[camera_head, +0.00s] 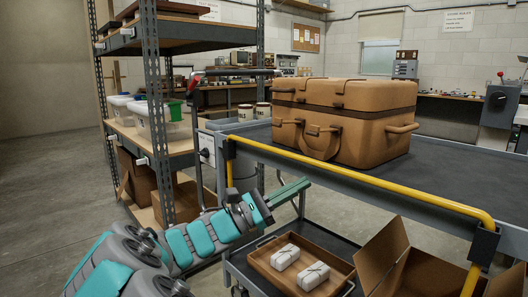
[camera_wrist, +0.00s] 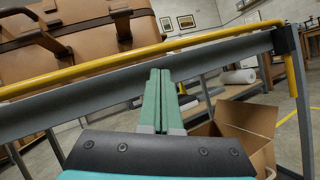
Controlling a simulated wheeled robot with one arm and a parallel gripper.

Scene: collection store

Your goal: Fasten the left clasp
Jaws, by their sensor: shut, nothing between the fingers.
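A brown case (camera_head: 365,135) stands shut on the upper deck of a cart, with a dark band around its seam. Its front handle (camera_head: 320,129) shows on the near side; the handle (camera_wrist: 48,40) also shows at the upper left of the wrist view. Strap-like pieces sit on the front beside the handle, but which is the left clasp, and its state, I cannot tell. My gripper (camera_head: 306,182) has green fingers, shut and empty. It is outside the cart, below the yellow rail and apart from the case. In the wrist view the gripper (camera_wrist: 160,72) points at the cart's side beam.
The yellow rail (camera_head: 360,185) runs along the cart's near edge, between my gripper and the case. The lower shelf holds a wooden tray (camera_head: 262,262) with two white parcels and an open cardboard box (camera_head: 395,260). A metal shelving unit (camera_head: 150,100) stands at left.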

